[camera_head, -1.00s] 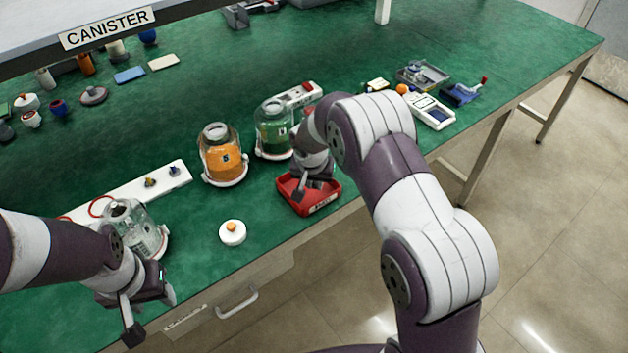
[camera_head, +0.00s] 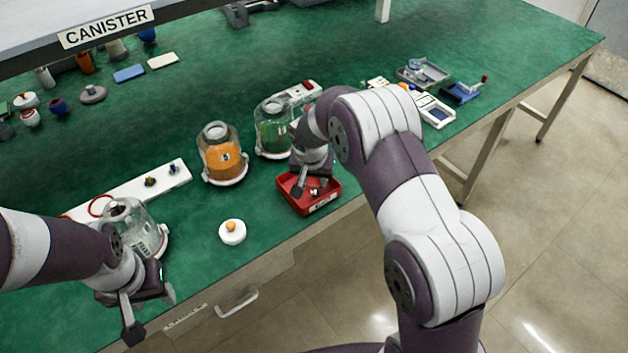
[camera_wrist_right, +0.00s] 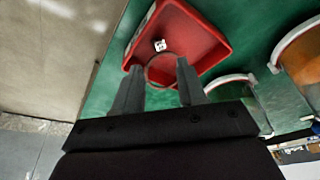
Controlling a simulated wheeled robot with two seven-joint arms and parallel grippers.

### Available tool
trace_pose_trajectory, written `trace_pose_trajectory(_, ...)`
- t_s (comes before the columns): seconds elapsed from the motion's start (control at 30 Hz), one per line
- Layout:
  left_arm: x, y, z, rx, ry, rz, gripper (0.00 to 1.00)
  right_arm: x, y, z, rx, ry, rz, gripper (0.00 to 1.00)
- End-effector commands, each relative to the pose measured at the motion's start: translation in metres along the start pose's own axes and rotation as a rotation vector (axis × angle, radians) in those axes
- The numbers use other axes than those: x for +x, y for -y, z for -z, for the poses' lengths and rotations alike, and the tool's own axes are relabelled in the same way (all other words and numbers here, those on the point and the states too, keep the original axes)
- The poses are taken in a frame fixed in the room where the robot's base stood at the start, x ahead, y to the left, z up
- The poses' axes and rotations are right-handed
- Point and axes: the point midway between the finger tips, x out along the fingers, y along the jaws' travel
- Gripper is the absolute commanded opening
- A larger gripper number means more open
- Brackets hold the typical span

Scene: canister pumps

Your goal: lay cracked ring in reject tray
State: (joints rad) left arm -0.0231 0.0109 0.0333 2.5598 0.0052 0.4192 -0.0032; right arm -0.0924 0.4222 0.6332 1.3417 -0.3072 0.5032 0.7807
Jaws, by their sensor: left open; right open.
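The red reject tray (camera_head: 325,205) sits near the table's front edge. It also shows in the right wrist view (camera_wrist_right: 215,38). My right gripper (camera_head: 302,190) is low over the tray, pointing down. In the right wrist view its two fingers (camera_wrist_right: 158,85) are apart. A thin, dark reddish ring (camera_wrist_right: 163,69) shows between and just beyond the fingertips, against the tray; no crack can be made out, and whether it touches the tray floor is unclear. My left gripper (camera_head: 148,305) is open and empty at the front left, beside a clear canister (camera_head: 138,228).
A small white, dark-marked item (camera_wrist_right: 160,45) is in the tray. A white round piece with an orange knob (camera_head: 232,232) lies left of it. A red ring (camera_head: 100,205) rests by the white strip (camera_head: 140,188).

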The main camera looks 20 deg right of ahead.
Motion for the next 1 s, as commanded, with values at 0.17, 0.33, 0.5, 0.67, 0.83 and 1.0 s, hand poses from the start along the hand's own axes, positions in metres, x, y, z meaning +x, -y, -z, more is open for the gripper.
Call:
trace_pose_trajectory(0.17,0.002,0.0,-0.001,0.0,0.0,0.0,0.49,-0.049,0.001,0.0,0.0,-0.002,0.002,0.41)
trace_pose_trajectory(0.33,0.003,0.0,-0.001,0.0,0.0,0.0,0.49,-0.084,0.0,0.0,0.0,-0.002,0.001,0.41)
trace_pose_trajectory(0.5,0.003,0.0,-0.001,0.0,0.0,0.0,0.49,-0.101,-0.009,-0.012,-0.033,0.02,0.004,0.41)
trace_pose_trajectory(0.67,0.003,0.0,-0.001,0.0,0.0,0.0,0.49,-0.118,-0.052,-0.079,-0.216,0.098,0.04,0.41)
trace_pose_trajectory(0.83,0.003,0.0,-0.001,0.0,0.0,0.0,0.49,-0.132,-0.096,-0.157,-0.385,0.155,0.081,0.41)
trace_pose_trajectory(1.0,0.003,0.0,-0.001,0.0,0.0,0.0,0.49,-0.135,-0.112,-0.188,-0.448,0.175,0.095,0.41)
